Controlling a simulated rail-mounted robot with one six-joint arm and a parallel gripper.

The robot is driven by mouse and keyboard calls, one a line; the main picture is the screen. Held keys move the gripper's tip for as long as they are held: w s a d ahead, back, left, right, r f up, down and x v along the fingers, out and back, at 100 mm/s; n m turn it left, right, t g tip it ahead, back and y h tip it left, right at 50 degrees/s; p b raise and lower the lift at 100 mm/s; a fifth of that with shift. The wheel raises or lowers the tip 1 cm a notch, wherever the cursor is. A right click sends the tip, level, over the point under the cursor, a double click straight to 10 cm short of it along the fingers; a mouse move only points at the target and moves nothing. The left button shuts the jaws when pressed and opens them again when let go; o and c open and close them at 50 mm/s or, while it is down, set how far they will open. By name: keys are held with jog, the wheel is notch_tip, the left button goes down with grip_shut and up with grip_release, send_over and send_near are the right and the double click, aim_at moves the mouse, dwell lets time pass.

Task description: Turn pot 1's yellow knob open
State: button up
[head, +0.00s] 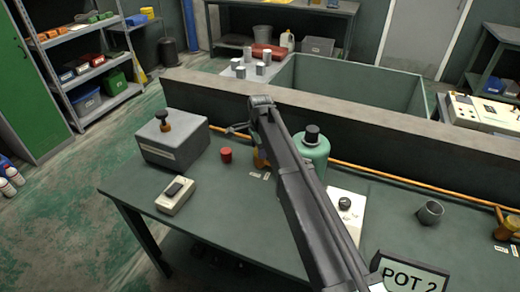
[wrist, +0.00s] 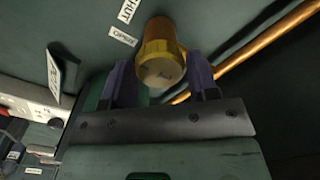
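In the wrist view the yellow knob (wrist: 160,62) sits between the two purple fingers of my gripper (wrist: 157,72). The fingers are apart, one on each side of the knob, with a narrow gap at the left; whether the right finger touches it I cannot tell. Small OPEN (wrist: 123,36) and SHUT (wrist: 126,11) labels lie beside the knob. In the head view the knob (head: 259,159) shows as a small orange-yellow piece, mostly hidden behind my arm, with its labels (head: 261,175) in front. My fingers are not clear in that view.
A red cap (head: 226,155) stands left of the knob and a green cylinder (head: 313,150) right of it. A grey box (head: 172,143) and a beige handheld device (head: 176,195) are at the left. An orange pipe (head: 390,176) runs along the back wall. A POT 2 sign (head: 410,274) stands at front right.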

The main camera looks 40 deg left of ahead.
jog(key=c, duration=0.5)
jog(key=shift+n, duration=0.4)
jog(key=n, duration=1.1)
jog(key=shift+n, duration=0.4)
jog(key=n, duration=0.5)
jog(key=shift+n, duration=0.3)
